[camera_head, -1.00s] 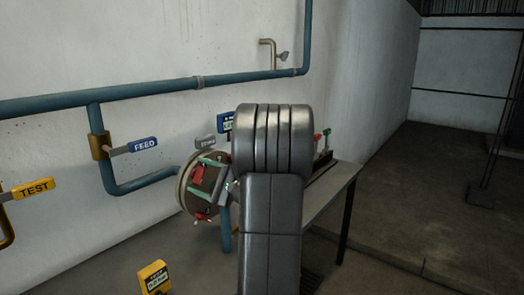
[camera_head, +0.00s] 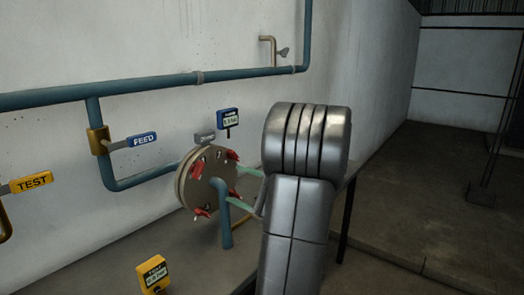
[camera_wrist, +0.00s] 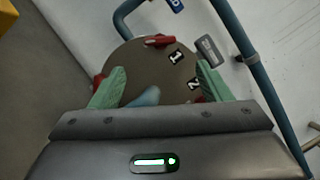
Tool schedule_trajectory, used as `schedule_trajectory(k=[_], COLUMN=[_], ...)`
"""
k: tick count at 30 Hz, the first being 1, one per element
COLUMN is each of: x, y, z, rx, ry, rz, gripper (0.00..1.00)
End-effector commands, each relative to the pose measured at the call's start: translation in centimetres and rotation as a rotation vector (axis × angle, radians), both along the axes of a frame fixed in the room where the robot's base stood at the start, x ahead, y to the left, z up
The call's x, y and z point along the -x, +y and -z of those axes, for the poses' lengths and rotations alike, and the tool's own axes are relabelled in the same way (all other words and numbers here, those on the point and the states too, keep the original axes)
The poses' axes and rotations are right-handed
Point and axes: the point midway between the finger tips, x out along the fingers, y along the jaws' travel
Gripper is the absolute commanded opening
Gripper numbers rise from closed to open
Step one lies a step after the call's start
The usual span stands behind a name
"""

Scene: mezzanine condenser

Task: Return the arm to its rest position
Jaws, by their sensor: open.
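My gripper (camera_head: 250,188) has pale green fingers and shows just right of the round flange in the head view, partly hidden behind my grey arm. In the wrist view my gripper (camera_wrist: 158,88) has its two fingers wide apart with nothing held between them. Beyond them is the round brown flange cover (camera_wrist: 140,65), with red clamps around its rim and number labels. The same flange cover (camera_head: 212,172) stands against the wall pipework in the head view. Whether the fingers touch anything is not visible, but they appear apart from the cover.
A blue pipe (camera_head: 150,95) runs along the wall, with a blue FEED handle (camera_head: 141,139) and a yellow TEST handle (camera_head: 31,183) at left. A blue gauge (camera_head: 228,118) is above the flange and a yellow meter (camera_head: 153,273) below. A bench edge lies behind my arm. Open floor (camera_head: 410,200) is at right.

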Motion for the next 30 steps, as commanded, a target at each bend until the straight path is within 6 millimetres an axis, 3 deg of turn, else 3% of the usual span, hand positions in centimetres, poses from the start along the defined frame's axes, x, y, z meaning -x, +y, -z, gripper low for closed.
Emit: schedule_trajectory(k=[3,24,30], x=[0.5,-3.7,-3.9], y=[-1.3,11.6,11.5], z=[0.3,-2.6,-2.7], rx=[0.0,0.001,0.143], ry=[0.001,-0.002,-0.186], rz=[0.0,-0.006,-0.001], gripper=[0.71,0.71,0.71])
